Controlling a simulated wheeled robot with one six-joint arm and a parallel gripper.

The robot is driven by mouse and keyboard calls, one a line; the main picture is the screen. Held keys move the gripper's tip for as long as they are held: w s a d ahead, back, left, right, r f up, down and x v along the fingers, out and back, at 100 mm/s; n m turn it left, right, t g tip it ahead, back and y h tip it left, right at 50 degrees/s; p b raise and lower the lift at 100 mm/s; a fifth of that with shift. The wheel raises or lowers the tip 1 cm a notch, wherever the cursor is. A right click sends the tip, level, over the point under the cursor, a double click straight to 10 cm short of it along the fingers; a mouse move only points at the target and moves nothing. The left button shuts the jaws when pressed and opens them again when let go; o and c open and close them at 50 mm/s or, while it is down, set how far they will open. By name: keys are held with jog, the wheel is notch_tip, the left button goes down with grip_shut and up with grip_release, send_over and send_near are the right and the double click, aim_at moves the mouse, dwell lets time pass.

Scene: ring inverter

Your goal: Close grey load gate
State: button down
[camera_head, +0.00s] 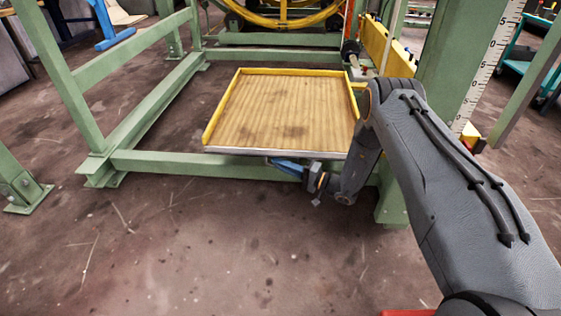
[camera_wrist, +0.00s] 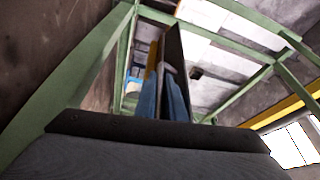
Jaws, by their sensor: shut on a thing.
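The grey load gate (camera_head: 250,151) shows as a thin grey strip along the front edge of the wood-floored platform (camera_head: 285,110), lying low with its face out of sight. In the wrist view it is a dark narrow panel (camera_wrist: 176,60) seen nearly edge-on. My gripper (camera_head: 284,165) is at the right part of the platform's front edge, just under the strip, its blue fingers pointing left. In the wrist view my gripper (camera_wrist: 163,98) has its blue fingers close together against the panel, shut on it. The exact contact is partly hidden.
Yellow rails edge the platform on its other sides. A green frame beam (camera_head: 190,165) runs below the front edge, and a green post with a scale (camera_head: 465,70) stands at the right. The floor in front (camera_head: 200,250) is clear.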

aim_at(281, 154)
jog(key=r+m+p, duration=0.1)
jog(key=r+m+h+p, duration=0.1)
jog(key=shift+s+m, duration=0.2)
jog(key=shift+m, duration=0.1)
jog(key=r+m+p, duration=0.1)
jog(key=m+g+h+p, duration=0.1)
jog(key=m, duration=0.1)
jog(key=shift+w+r, duration=0.2)
jog(key=shift+r, duration=0.15)
jog(key=m, duration=0.1)
jog(key=r+m+g+h, duration=0.1)
jog(key=shift+w+r+m+p, duration=0.2)
jog(key=shift+w+m+p, duration=0.2)
jog(key=shift+w+r+m+g+b, duration=0.15)
jog(key=shift+w+r+m+g, duration=0.2)
jog(key=shift+m, duration=0.3)
jog(key=shift+w+r+m+g+b, duration=0.15)
jog(key=shift+m+g, duration=0.3)
jog(key=shift+m, duration=0.2)
jog(key=c, duration=2.1)
grip_release()
jog(key=shift+d+r, duration=0.1)
jog(key=shift+d, duration=0.05)
jog(key=p+v, duration=0.1)
jog(key=v, duration=0.6)
jog(key=shift+d+r, duration=0.2)
jog(key=shift+d, duration=0.05)
